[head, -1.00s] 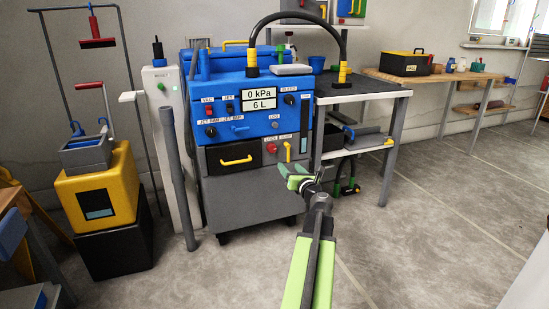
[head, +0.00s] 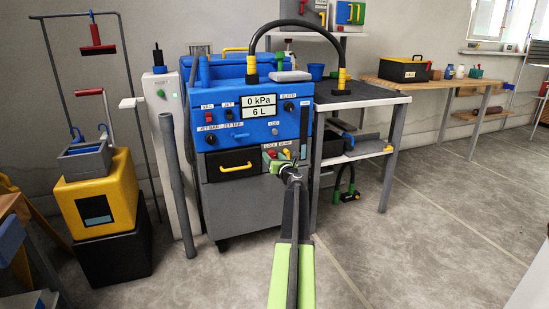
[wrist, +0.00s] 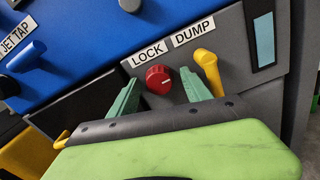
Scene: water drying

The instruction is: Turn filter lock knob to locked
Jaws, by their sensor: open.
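The red lock knob (wrist: 159,79) sits on the machine's grey front under the LOCK label (wrist: 149,54). I cannot tell how far the fingertips reach along the knob. In the head view my gripper (head: 276,160) is at the machine's front and mostly covers the knob. The yellow dump lever (wrist: 208,72) is close beside the right fingertip.
The blue machine top (head: 245,120) carries switches, knobs and a 0 kPa display. A yellow-handled drawer (head: 236,167) is left of the knob. The blue jet tap handle (wrist: 25,57) is at upper left in the wrist view. A dark-topped table (head: 360,96) stands right of the machine.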

